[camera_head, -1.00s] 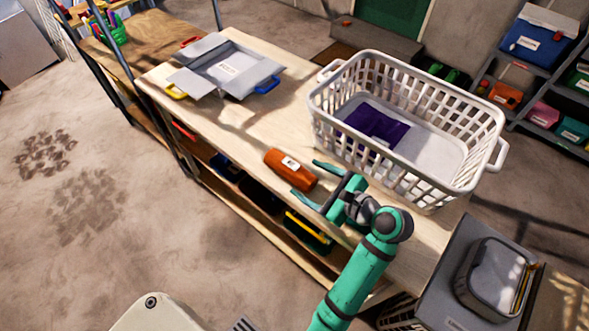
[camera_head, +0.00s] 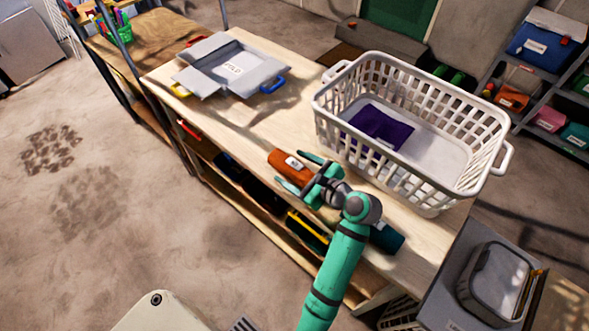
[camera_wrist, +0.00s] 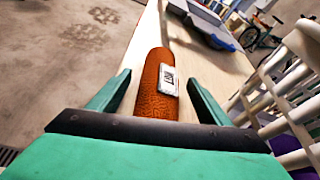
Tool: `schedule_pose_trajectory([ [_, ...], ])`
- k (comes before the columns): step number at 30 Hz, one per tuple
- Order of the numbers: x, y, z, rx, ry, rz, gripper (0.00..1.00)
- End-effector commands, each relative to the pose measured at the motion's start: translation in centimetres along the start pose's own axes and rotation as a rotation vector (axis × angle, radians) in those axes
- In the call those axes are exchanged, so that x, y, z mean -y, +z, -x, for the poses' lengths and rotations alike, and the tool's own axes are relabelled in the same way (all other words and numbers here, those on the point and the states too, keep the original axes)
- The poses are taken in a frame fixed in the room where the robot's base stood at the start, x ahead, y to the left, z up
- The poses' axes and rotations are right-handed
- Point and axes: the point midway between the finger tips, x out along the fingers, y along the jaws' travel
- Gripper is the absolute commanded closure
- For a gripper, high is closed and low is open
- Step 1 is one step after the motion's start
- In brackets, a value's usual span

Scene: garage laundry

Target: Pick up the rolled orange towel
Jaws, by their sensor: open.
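The rolled orange towel (camera_head: 285,164) lies on the wooden table near its front edge, with a white label on its side. In the wrist view the towel (camera_wrist: 156,88) points away from me, its near end between the two fingers. My gripper (camera_head: 297,171) is open, with one finger on each side of the towel's near end. In the wrist view both teal fingers (camera_wrist: 152,92) stand apart from the towel, with a gap on each side. The towel's near end is partly hidden by my gripper body.
A white laundry basket (camera_head: 330,105) with a folded purple cloth (camera_head: 378,127) stands right of the towel. A grey open box (camera_head: 255,75) lies farther back on the table (camera_head: 230,120). A dark teal roll (camera_head: 386,238) lies beside my arm. Bare tabletop lies beyond the towel.

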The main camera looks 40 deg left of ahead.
Motion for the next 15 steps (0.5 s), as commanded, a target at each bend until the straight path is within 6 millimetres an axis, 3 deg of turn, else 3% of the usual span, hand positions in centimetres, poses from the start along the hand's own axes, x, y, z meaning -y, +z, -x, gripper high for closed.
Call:
schedule_pose_trajectory([
  [10,0.05,0.01,-0.73,0.000,-0.002,0.001,0.31],
  [15,0.04,0.01,-0.72,0.000,-0.001,0.001,0.72],
])
